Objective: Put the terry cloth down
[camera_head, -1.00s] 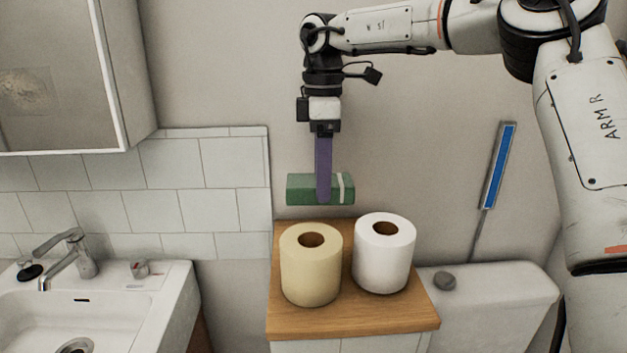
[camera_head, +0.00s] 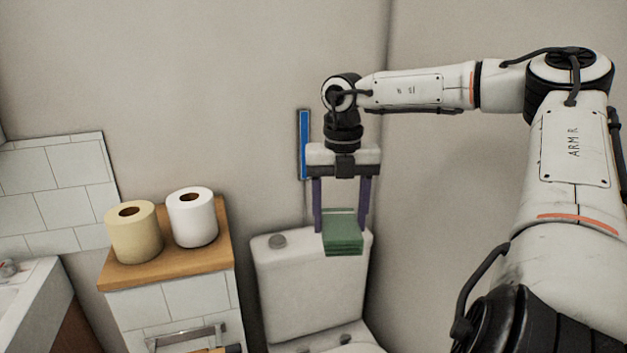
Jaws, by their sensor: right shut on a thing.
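The terry cloth (camera_head: 343,236) is a green folded block in the camera_head view, right of the middle. My right gripper (camera_head: 342,217) points down with its two purple fingers on either side of the cloth and is shut on it. The cloth appears in front of the right part of the toilet tank (camera_head: 305,285); I cannot tell how far above or in front of it. My left gripper does not show.
A wooden-topped cabinet (camera_head: 165,266) at left bears a cream paper roll (camera_head: 133,232) and a white paper roll (camera_head: 192,217). A blue-faced bar (camera_head: 304,145) is behind my gripper. The sink (camera_head: 25,300) is at far left.

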